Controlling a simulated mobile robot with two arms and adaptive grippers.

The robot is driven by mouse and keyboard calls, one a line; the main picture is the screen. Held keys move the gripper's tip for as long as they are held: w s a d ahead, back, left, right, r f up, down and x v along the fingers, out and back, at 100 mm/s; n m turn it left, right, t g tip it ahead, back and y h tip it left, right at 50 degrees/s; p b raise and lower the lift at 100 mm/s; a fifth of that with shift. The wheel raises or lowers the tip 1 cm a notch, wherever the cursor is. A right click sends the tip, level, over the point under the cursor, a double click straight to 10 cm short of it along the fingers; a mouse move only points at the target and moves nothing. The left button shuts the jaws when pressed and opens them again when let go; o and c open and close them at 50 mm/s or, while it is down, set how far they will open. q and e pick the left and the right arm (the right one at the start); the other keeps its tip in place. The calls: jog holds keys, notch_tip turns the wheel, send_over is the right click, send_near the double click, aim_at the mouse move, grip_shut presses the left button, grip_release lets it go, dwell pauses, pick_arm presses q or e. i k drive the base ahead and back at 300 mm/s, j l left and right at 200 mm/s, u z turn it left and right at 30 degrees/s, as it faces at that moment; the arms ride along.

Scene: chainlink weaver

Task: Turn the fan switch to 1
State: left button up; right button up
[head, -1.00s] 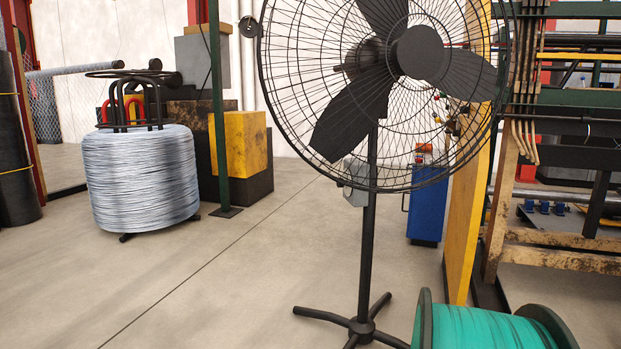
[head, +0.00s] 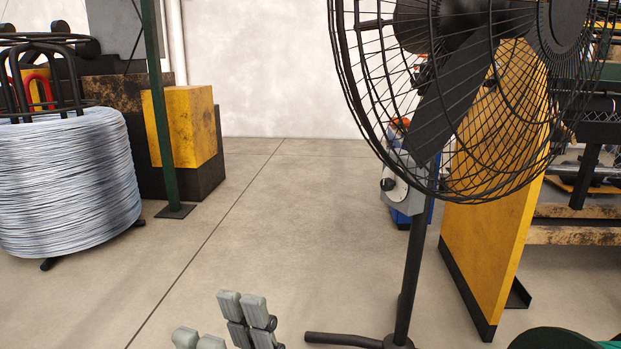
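The black pedestal fan (head: 440,110) stands on the right, its round cage cut off by the top edge. A light grey switch box (head: 408,201) is on the fan's post, below the cage. A pale round dial with a black knob (head: 387,184) faces left on it. The knob's setting is too small to read. My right gripper (head: 222,322) shows at the bottom edge, with its grey fingers apart and nothing between them. It is well below and left of the switch box, touching nothing. My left gripper is out of view.
The fan's black foot (head: 345,340) reaches left along the floor near my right gripper. A yellow panel (head: 490,215) stands right of the post. A wire coil (head: 65,185) and yellow block (head: 180,125) are on the left. The middle floor is clear.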

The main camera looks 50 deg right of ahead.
aim_at(387, 184)
jog(key=i+j+z, duration=0.1)
jog(key=i+z, duration=0.2)
jog(key=i, duration=0.2)
jog(key=i+j+z, duration=0.3)
jog(key=i, duration=0.2)
jog(key=i+j+z, duration=0.2)
jog(key=i+z, duration=0.25)
jog(key=i+j+z, duration=0.15)
jog(key=j+z, duration=0.15)
jog(key=z, duration=0.2)
jog(key=i+j+z, duration=0.25)
jog(key=j+z, duration=0.2)
jog(key=i+j+z, duration=0.1)
jog(key=j+z, duration=0.4)
